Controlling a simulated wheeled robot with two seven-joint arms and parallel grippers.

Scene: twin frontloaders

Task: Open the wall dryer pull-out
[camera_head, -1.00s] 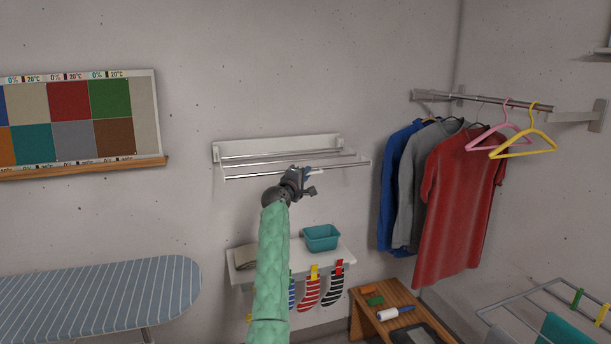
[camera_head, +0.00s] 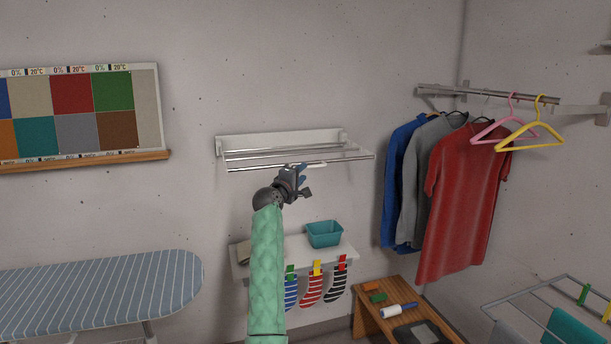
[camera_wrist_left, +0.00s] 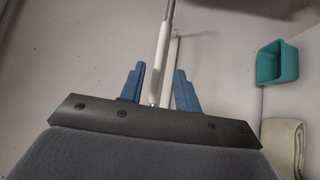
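The wall dryer (camera_head: 280,139) is a white bracket on the back wall with several thin metal rails. Its front rail (camera_head: 250,168) stands out from the wall, with a pale handle part (camera_head: 316,165) near its middle. My left gripper (camera_head: 303,174) is just below and in front of this rail. In the left wrist view its two blue fingers (camera_wrist_left: 159,88) are spread apart. A white bar (camera_wrist_left: 159,60) runs between them with gaps on both sides. My right gripper is not in view.
Below the dryer is a white shelf (camera_head: 290,266) with a teal bin (camera_head: 324,234) and clipped socks. An ironing board (camera_head: 100,290) stands left. Shirts (camera_head: 465,195) hang at right above a wooden bench (camera_head: 366,318). The wall between is clear.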

